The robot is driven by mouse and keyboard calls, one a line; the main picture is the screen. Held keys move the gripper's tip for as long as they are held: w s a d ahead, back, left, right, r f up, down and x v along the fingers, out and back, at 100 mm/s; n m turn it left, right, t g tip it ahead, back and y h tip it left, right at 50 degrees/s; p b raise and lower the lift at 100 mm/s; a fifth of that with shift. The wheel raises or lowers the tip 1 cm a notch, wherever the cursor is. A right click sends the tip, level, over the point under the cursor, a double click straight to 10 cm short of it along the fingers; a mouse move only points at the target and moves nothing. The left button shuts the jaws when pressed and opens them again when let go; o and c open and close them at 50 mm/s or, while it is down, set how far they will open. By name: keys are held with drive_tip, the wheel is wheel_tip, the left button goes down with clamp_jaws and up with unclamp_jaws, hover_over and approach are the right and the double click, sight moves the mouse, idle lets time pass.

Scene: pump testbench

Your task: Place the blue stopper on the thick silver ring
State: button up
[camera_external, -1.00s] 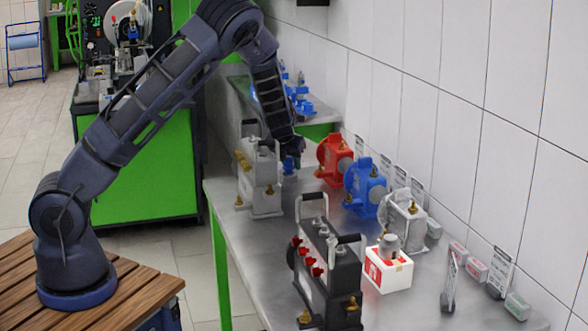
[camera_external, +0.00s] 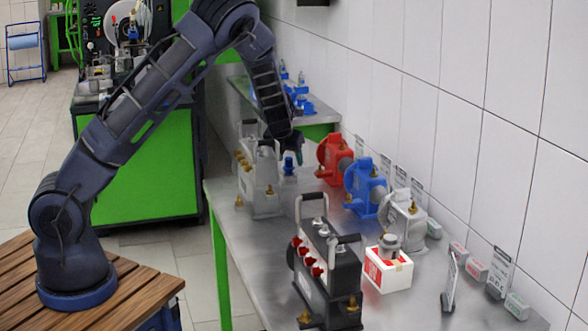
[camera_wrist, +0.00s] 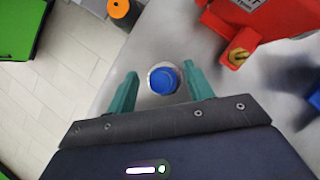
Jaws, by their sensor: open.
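The blue stopper (camera_wrist: 164,81) shows from above in the wrist view, with a pale silver rim (camera_wrist: 151,71) around it. In the external view the blue stopper (camera_external: 288,165) stands upright on top of a silver piece (camera_external: 289,182), behind the grey pump. My gripper (camera_wrist: 160,84) is open, with one teal finger on each side of the stopper in the wrist view. In the external view my gripper (camera_external: 289,148) is just above the stopper. The thin gap between fingers and stopper looks clear. I cannot tell whether the silver piece is the thick ring.
A grey pump (camera_external: 261,185) stands close on the left. Red (camera_external: 333,160) and blue (camera_external: 364,189) pumps stand to the right along the wall. A black pump (camera_external: 326,267) and a white-red box (camera_external: 389,272) are nearer the front. The bench (camera_external: 240,245) has bare metal at the left.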

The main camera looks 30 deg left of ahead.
sight(289, 158)
drive_tip(key=r, duration=0.7)
drive_tip(key=shift+s+r, duration=0.2)
drive_tip(key=shift+r, duration=0.15)
